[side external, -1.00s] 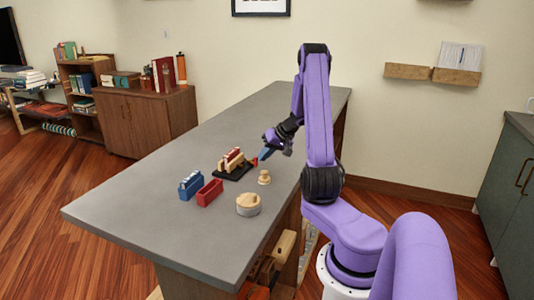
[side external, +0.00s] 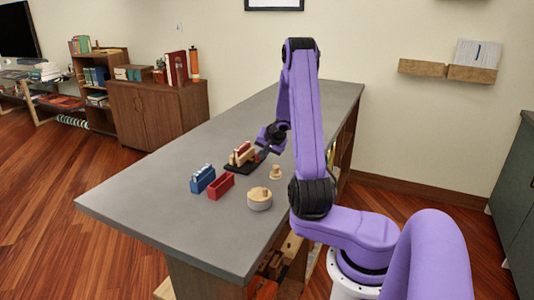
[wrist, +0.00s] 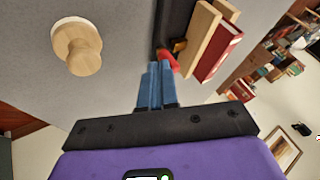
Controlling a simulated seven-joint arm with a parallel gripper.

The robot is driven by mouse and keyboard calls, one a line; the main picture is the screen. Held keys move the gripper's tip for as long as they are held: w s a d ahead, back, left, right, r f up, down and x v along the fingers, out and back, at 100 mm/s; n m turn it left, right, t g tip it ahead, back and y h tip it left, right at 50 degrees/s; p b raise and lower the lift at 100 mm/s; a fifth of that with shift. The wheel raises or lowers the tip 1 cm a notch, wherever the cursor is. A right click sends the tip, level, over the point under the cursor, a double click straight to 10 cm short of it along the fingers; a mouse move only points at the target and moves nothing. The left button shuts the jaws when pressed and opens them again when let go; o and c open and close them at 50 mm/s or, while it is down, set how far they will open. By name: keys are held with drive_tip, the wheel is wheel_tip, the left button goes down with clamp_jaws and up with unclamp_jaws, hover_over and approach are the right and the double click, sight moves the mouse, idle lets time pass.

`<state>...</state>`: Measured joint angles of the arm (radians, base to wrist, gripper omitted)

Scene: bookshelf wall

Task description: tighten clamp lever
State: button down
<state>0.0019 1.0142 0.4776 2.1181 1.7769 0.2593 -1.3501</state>
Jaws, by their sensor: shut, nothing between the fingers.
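The clamp (side external: 239,167) has a black base on the grey counter, with pale wooden jaws and a red book-like block (wrist: 222,50) between them. In the wrist view, a red lever tip (wrist: 167,60) sticks out at the clamp's near end, by a brass-coloured part (wrist: 179,45). My gripper (side external: 262,153) is at the clamp's right end. Its blue fingers (wrist: 152,72) are together and empty, with their tips close beside the red lever. I cannot tell whether they touch it. In the side view the lever is mostly hidden by the gripper.
A round wooden-topped container (side external: 259,199), a red holder (side external: 220,187) and a blue holder (side external: 202,179) stand nearer. The counter (side external: 150,205) is clear to the left.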

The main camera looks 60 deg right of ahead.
drive_tip(key=shift+w+a, duration=0.35)
drive_tip(key=shift+w, duration=0.05)
idle(0.4)
drive_tip(key=shift+s, duration=0.6)
drive_tip(key=s, duration=0.3)
drive_tip(key=shift+a, duration=0.1)
drive_tip(key=v, duration=1)
drive_tip(key=shift+w+a, duration=0.3)
drive_tip(key=shift+a, duration=0.1)
